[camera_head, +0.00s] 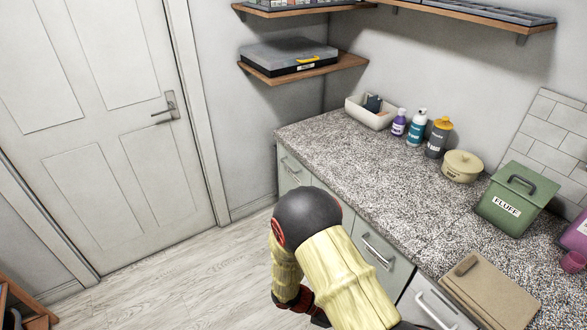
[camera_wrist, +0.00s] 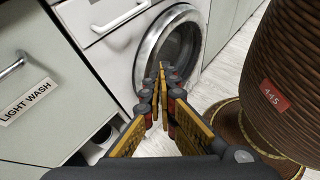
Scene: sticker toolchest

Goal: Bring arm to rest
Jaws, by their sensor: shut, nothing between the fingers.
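My gripper (camera_wrist: 161,75) shows in the wrist view with its yellow-and-dark fingers together and nothing between them. It points toward a front-loading washing machine (camera_wrist: 172,45) and appears apart from it. In the head view my arm is bent in front of the counter's drawers, at the lower middle. The gripper itself is hidden or out of frame there.
The granite counter (camera_head: 350,170) holds a green "FLUFF" box (camera_head: 515,197), bottles and a brown board (camera_head: 488,292). The floor (camera_head: 190,275) by the door is clear.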

